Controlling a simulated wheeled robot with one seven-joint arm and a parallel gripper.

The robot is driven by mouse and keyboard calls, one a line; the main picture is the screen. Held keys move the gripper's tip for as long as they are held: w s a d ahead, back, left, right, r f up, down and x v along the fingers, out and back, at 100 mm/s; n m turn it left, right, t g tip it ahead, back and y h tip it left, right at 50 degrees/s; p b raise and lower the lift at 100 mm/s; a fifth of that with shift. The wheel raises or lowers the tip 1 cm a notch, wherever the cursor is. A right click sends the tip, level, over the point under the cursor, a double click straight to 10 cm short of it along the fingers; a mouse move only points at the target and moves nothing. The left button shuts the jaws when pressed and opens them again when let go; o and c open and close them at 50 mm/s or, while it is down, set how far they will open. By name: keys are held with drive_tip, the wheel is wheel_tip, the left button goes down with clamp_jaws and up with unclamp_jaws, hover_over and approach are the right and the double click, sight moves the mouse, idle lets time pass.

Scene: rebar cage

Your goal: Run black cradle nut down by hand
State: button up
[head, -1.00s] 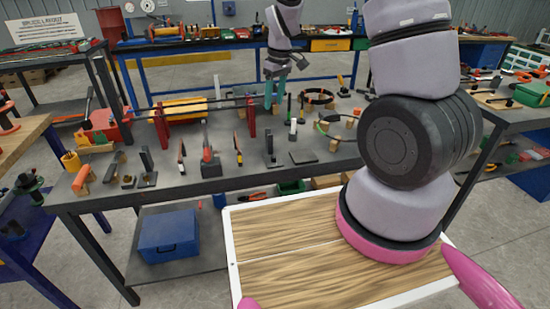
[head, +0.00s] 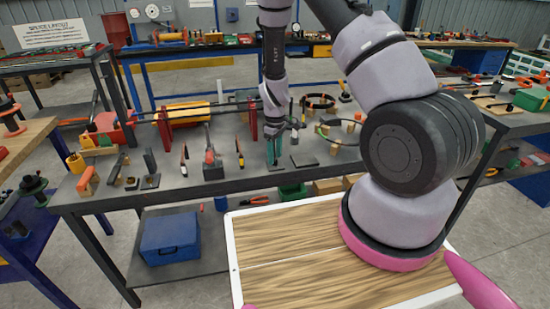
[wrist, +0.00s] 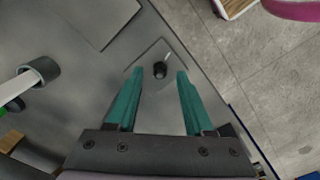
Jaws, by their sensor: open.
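In the wrist view the black cradle nut (wrist: 160,71) is a small dark round piece at the foot of a thin pale stud (wrist: 167,57). It sits over a flat grey plate (wrist: 183,66) on the bench. My gripper (wrist: 160,77) has two teal fingers, spread apart and empty. Their tips lie left and right of the nut in the picture, with clear space on both sides; the height gap cannot be told. In the head view my gripper (head: 274,152) points down at the middle of the bench and hides the nut.
A flat dark plate (head: 303,159) lies right of the gripper. In the wrist view a white bar with a dark round end (wrist: 43,70) is at left.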

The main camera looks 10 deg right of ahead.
drive_tip(key=shift+f, duration=0.75)
clamp_jaws()
